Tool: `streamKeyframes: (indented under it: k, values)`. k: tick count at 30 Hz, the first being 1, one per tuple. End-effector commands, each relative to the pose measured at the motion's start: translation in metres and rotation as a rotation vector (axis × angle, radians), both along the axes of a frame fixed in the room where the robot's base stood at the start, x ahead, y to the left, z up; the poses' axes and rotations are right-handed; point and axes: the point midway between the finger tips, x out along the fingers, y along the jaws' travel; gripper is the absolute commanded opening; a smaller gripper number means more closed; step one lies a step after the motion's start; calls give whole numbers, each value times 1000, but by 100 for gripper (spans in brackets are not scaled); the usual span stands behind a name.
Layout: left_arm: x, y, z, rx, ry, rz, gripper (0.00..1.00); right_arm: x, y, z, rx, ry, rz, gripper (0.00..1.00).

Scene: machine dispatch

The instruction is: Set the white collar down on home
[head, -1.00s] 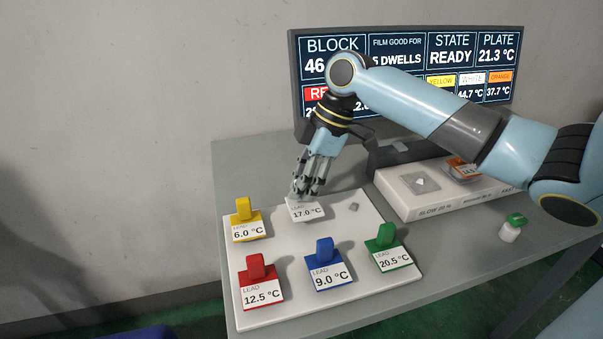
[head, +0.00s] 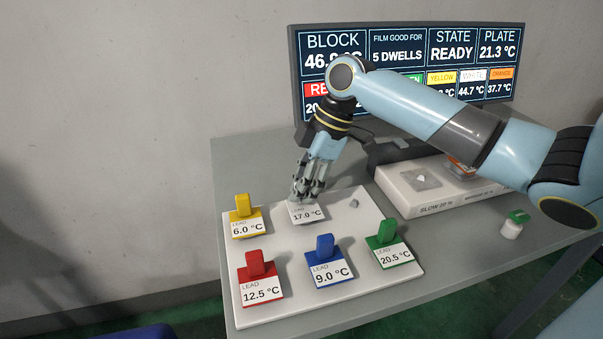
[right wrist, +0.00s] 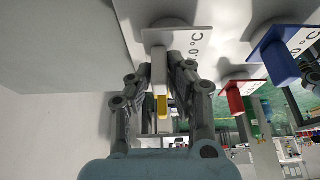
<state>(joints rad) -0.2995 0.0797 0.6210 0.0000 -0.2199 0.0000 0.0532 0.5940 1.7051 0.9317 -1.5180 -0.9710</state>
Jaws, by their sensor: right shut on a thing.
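The white collar (head: 308,213), with a label reading LEAD 17.0 °C, is at the back middle of the white board (head: 375,283). My right gripper (head: 306,194) points down from above and is shut on its upright tab. In the right wrist view the fingers (right wrist: 160,88) stand on both sides of the pale tab (right wrist: 158,68), with the collar's plate (right wrist: 175,38) beyond. The collar looks level and very low over the board; I cannot tell whether it touches. The fingers partly cover it. No mark reading "home" is legible. My left gripper is not in view.
Around it on the board stand the yellow (head: 241,208), red (head: 255,263), blue (head: 324,247) and green (head: 386,232) collars. A small grey piece (head: 354,203) lies to the right.

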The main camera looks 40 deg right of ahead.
Motion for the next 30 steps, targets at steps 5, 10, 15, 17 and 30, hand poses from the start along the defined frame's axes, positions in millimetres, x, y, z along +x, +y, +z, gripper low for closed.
streamKeyframes:
  k: [5,10,15,17,30]
  values:
    - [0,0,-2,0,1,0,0,0,0,-3,0,0,0,21]
    - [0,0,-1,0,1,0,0,0,0,-2,0,0,0,43]
    - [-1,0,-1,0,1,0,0,0,0,-2,0,-1,0,43]
    - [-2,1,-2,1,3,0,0,0,0,-2,0,0,0,43]
    - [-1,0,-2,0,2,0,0,-12,-26,62,-9,-2,3,43]
